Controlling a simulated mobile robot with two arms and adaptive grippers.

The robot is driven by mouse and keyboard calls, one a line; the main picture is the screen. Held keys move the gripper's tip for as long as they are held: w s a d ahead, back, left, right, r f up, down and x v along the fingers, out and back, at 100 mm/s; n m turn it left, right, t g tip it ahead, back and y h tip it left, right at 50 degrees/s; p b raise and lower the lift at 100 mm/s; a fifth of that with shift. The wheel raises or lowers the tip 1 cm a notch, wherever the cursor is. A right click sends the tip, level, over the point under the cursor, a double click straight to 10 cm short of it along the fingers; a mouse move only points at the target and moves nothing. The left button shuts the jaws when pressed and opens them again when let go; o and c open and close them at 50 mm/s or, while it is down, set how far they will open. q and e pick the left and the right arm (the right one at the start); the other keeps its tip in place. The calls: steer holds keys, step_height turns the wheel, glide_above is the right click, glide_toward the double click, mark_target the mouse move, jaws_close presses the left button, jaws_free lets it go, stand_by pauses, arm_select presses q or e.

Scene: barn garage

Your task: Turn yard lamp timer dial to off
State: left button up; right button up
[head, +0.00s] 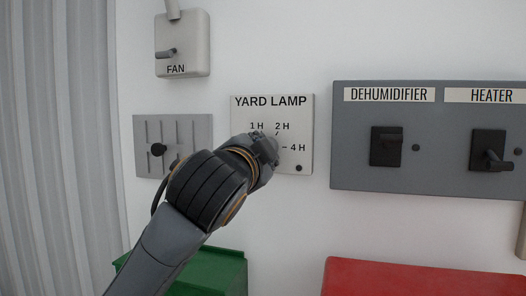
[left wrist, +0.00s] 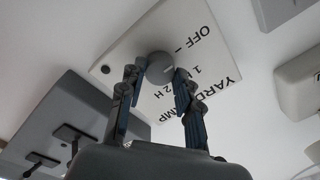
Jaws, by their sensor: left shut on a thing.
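The yard lamp timer is a white panel (head: 303,124) on the wall, labelled YARD LAMP, with 1 H, 2 H and 4 H marks visible in the head view. The left wrist view shows the panel (left wrist: 208,72) and its OFF mark. The round grey dial (left wrist: 160,66) sits between the fingertips of my left gripper (left wrist: 156,76), which is shut on it. In the head view my left gripper (head: 265,150) covers the dial and the panel's left side. I cannot tell clearly which mark the dial points to. My right gripper is not in view.
A grey DEHUMIDIFIER and HEATER switch panel (head: 350,150) is right. A green box (head: 225,270) and a red box (head: 420,280) stand below.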

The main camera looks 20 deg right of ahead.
arm_select(q)
steer(key=o, duration=1.1)
steer(key=shift+o, duration=0.2)
steer(key=v, duration=1.2)
steer(key=shift+w+a+f, duration=0.1)
steer(key=shift+w, duration=0.05)
